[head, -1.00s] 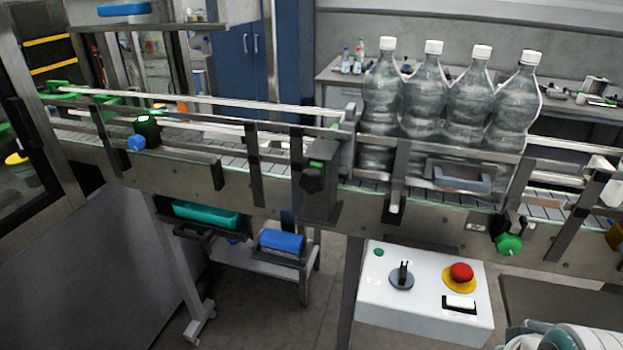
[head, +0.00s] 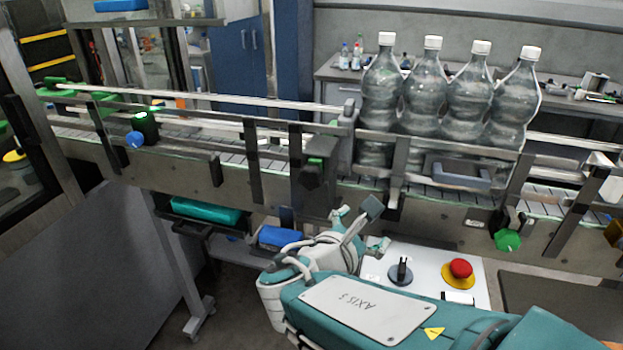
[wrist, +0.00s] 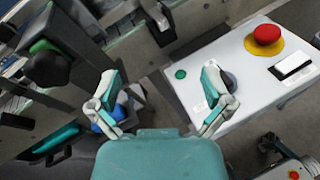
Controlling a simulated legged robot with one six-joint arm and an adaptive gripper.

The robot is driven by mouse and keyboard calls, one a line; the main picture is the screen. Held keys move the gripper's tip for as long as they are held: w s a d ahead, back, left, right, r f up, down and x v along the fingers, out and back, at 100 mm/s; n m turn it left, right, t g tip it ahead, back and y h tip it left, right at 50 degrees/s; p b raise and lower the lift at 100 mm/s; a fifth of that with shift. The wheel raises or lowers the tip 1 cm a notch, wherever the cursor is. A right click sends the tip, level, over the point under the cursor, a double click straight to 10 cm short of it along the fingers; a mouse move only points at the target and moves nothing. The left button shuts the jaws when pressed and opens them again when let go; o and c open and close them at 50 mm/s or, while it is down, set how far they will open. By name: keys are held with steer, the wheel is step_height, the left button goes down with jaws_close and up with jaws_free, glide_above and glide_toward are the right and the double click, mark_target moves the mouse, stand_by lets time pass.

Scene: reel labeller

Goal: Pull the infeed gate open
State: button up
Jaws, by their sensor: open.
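The infeed gate appears to be the grey framed section with a grey bar handle (head: 460,178) in the head view, on the conveyor's near side in front of the bottles. It looks closed along the rail. My gripper (head: 362,228) is below the conveyor edge, left of and lower than the handle, and touches nothing that I can see. In the wrist view my gripper (wrist: 160,84) has its two fingers spread wide with nothing between them.
Several clear bottles (head: 445,95) stand on the conveyor (head: 240,180). A black knob block (head: 318,165) sits left of them. A white control box (head: 430,270) with a red emergency button (head: 461,268) is below, close to my gripper. A blue bin (head: 280,237) is behind my arm.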

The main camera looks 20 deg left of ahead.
mark_target(309, 183)
steer(key=s+a+r+n+t+y, duration=0.1)
steer(key=s+a+n+t+y, duration=0.15)
steer(key=a+n+y, duration=0.65)
steer(key=w+a+h, duration=0.1)
steer(key=w, duration=0.2)
steer(key=w+m+h, duration=0.1)
steer(key=w, duration=0.3)
steer(key=w+a+t+h, duration=0.1)
steer(key=w+h, duration=0.1)
steer(key=w, duration=0.2)
steer(key=shift+w+a+r+m, duration=0.2)
steer(key=shift+a+m, duration=0.1)
steer(key=shift+m, duration=0.1)
steer(key=shift+s, duration=0.1)
steer(key=c, duration=1.3)
